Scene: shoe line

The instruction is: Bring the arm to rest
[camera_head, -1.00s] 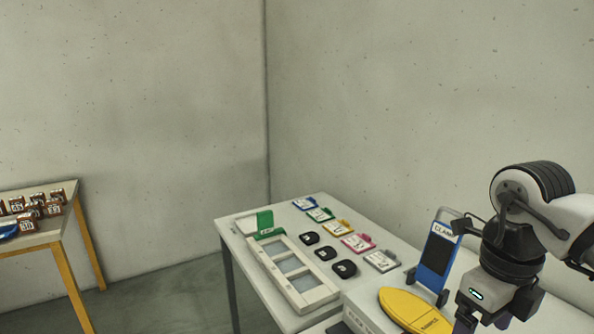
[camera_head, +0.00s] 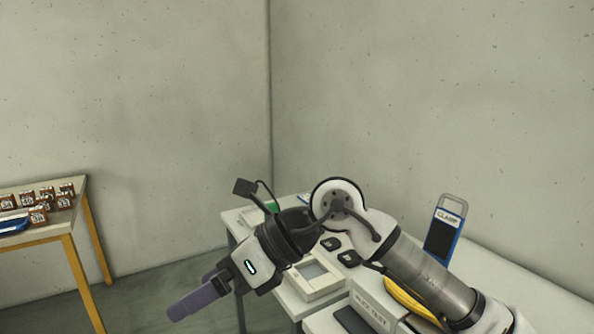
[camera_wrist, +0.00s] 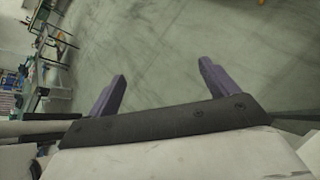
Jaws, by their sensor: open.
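My gripper (camera_head: 195,298) hangs over the floor in front of the table's left corner in the head view, pointing down and left. In the wrist view its two purple fingers (camera_wrist: 160,88) stand wide apart with only grey floor between them. The jaws are open and empty. My arm stretches from the lower right across the table (camera_head: 560,285) and hides much of its top.
A blue clamp board (camera_head: 441,236) stands at the right. A yellow object (camera_head: 402,296) and a white-framed tray (camera_head: 318,288) show partly behind my arm. Small black items (camera_head: 331,243) lie near the tray. A yellow-legged table (camera_head: 75,218) with several small boxes stands left.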

